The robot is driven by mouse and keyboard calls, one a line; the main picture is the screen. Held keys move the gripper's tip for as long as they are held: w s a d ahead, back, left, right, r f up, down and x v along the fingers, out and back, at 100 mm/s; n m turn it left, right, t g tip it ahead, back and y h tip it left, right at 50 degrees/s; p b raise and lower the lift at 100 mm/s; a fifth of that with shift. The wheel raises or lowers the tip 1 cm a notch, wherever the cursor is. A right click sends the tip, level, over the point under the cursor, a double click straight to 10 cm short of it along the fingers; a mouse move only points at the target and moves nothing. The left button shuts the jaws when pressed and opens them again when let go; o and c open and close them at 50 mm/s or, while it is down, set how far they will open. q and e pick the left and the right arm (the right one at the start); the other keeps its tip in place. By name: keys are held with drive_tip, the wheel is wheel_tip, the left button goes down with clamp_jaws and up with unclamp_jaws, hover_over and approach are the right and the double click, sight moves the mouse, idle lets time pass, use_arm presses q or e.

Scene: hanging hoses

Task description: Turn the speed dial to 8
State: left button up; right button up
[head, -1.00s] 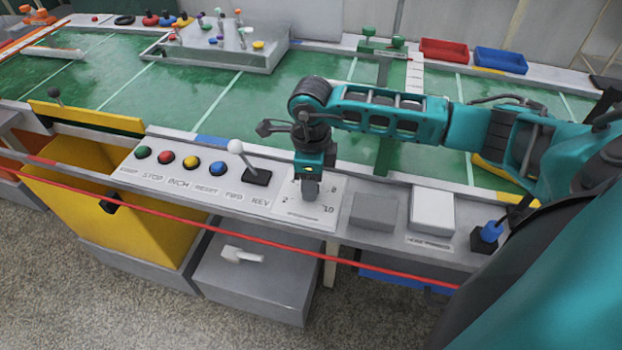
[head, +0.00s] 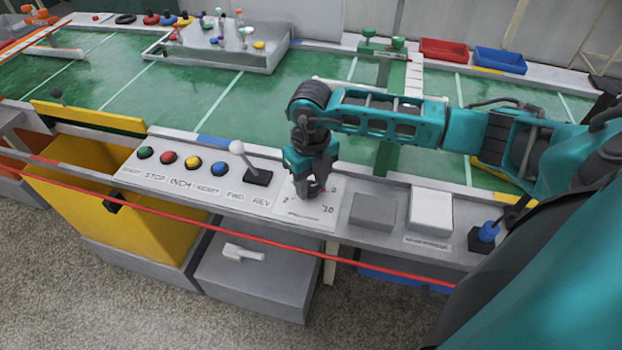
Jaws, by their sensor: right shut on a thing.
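The speed dial's white plate (head: 300,213) lies on the grey control panel, right of the black lever base. The printed numbers 2 and 10 show on the plate; other marks are hidden behind my gripper. My right gripper (head: 314,192) points down over the plate and is shut on the dial knob, which is mostly hidden by the fingers. I cannot read the number the dial points at. My left gripper is not in view.
Left of the dial stand a white-knobbed lever (head: 247,163) and green, red, yellow and blue buttons (head: 219,169). Right of it are a grey block (head: 373,212), a white block (head: 432,211) and a blue-topped switch (head: 489,232). A red cord (head: 250,238) runs along the front.

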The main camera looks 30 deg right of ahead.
sight(311, 187)
drive_tip(key=shift+m, duration=0.6)
drive_tip(key=o, duration=0.9)
drive_tip(key=shift+c, duration=0.2)
drive_tip(key=shift+o, duration=0.9)
wheel_tip(311, 187, up, 13)
drive_tip(key=shift+p, duration=0.45)
